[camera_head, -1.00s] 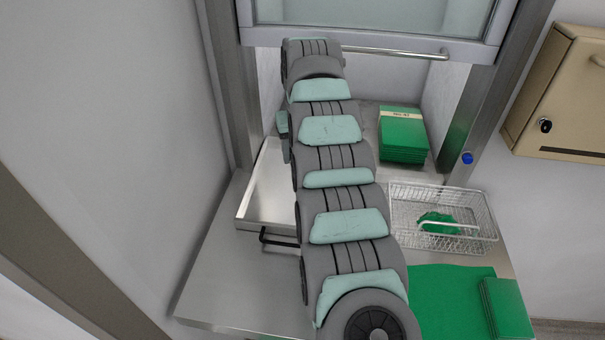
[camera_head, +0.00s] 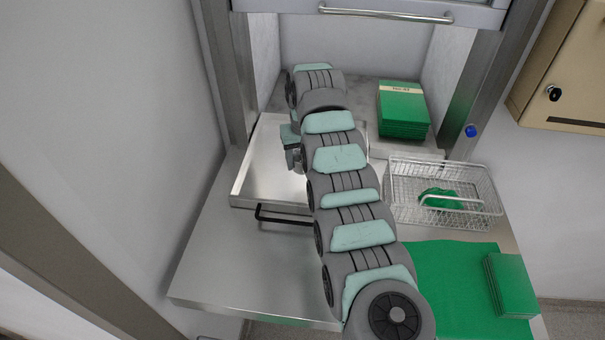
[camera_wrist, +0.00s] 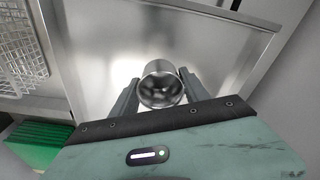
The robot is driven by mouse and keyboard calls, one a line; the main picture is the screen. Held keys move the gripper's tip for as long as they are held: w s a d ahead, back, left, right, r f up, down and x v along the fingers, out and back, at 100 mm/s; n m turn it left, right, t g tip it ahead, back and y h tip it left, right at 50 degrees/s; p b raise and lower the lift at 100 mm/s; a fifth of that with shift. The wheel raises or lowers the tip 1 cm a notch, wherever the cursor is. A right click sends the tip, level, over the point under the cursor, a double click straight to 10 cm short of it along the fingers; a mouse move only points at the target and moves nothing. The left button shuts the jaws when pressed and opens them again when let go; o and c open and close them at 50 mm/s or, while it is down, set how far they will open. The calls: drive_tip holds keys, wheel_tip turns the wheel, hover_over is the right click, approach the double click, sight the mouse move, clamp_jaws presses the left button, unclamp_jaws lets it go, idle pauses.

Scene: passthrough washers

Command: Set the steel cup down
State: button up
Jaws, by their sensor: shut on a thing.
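The steel cup (camera_wrist: 161,88) is a shiny round cup, seen from above its open mouth in the wrist view. My gripper (camera_wrist: 160,95) is shut on the cup, with one dark finger on each side. The cup is over a shiny metal tray (camera_wrist: 105,45). I cannot tell whether its base touches the tray. In the head view the tray (camera_head: 262,165) lies at the left of the steel counter, with a black handle at its near side. My gripper (camera_head: 296,157) is over the tray there, partly hidden by my arm. I cannot make out the cup in that view.
A wire basket (camera_head: 398,205) with a green cloth (camera_head: 440,199) stands right of my arm. A stack of green packs (camera_head: 403,112) is behind it. A green mat (camera_head: 440,275) and another green stack (camera_head: 512,285) lie front right. The hatch window (camera_head: 375,8) is above.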

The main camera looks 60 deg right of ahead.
sight(303, 184)
drive_tip(key=shift+f+p, duration=0.5)
drive_tip(key=shift+f, duration=2.75)
drive_tip(key=shift+f, duration=0.15)
drive_tip(key=o, duration=1.4)
drive_tip(key=shift+c, duration=0.2)
drive_tip(key=r+b, duration=0.1)
drive_tip(key=r, duration=0.3)
drive_tip(key=r+b, duration=0.1)
drive_tip(key=r, duration=0.3)
drive_tip(key=s+a+r+b, duration=0.1)
drive_tip(key=r, duration=0.3)
drive_tip(key=shift+r, duration=0.15)
